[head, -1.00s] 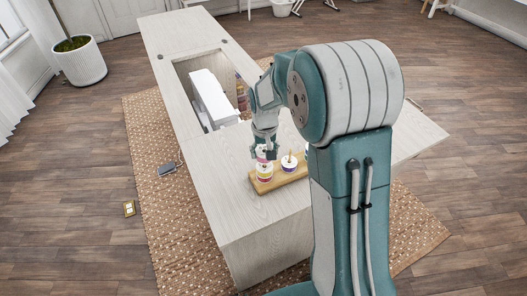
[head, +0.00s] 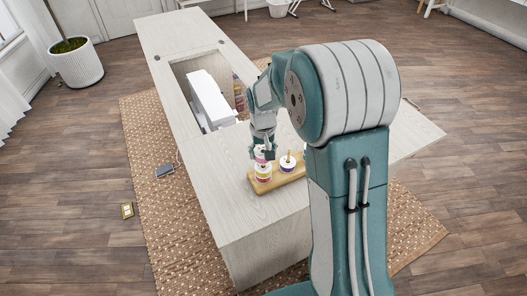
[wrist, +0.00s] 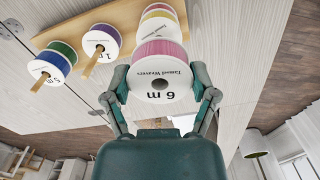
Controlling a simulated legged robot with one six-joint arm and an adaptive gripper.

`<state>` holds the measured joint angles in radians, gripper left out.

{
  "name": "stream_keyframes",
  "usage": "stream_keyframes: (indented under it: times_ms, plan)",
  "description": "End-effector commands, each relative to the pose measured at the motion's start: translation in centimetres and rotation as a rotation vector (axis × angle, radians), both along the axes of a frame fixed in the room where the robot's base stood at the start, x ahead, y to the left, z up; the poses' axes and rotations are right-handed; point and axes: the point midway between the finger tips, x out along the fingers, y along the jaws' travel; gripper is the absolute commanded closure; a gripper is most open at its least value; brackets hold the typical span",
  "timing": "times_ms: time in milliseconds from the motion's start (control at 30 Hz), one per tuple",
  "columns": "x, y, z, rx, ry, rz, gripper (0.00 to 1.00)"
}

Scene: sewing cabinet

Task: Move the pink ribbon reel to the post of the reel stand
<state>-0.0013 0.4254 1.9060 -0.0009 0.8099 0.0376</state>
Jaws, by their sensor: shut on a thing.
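My gripper (wrist: 160,80) is shut on the pink ribbon reel (wrist: 162,52), one finger on each side. The reel's white end, marked "6 m", faces the wrist camera. In the head view my gripper (head: 263,148) holds it over a stack of reels with yellow and magenta bands (head: 263,173) at the left end of the wooden reel stand (head: 293,179). The stack (wrist: 157,14) also shows behind the pink reel in the wrist view. I cannot tell whether the pink reel touches it. Any post top there is hidden by the pink reel.
A purple reel (wrist: 100,42) sits on another post beside the stack. A blue and green reel (wrist: 54,62) is on a further post. The stand rests on the pale cabinet top (head: 215,175). A white machine (head: 210,98) sits in the cabinet's opening behind.

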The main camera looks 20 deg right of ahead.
Motion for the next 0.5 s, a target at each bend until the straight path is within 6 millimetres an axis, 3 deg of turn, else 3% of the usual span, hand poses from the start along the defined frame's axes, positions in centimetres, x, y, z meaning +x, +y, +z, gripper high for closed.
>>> stream_keyframes:
  times_ms: [500]
  plan:
    - [-0.01, 0.00, -0.49, 0.000, 0.001, 0.000, 0.62]
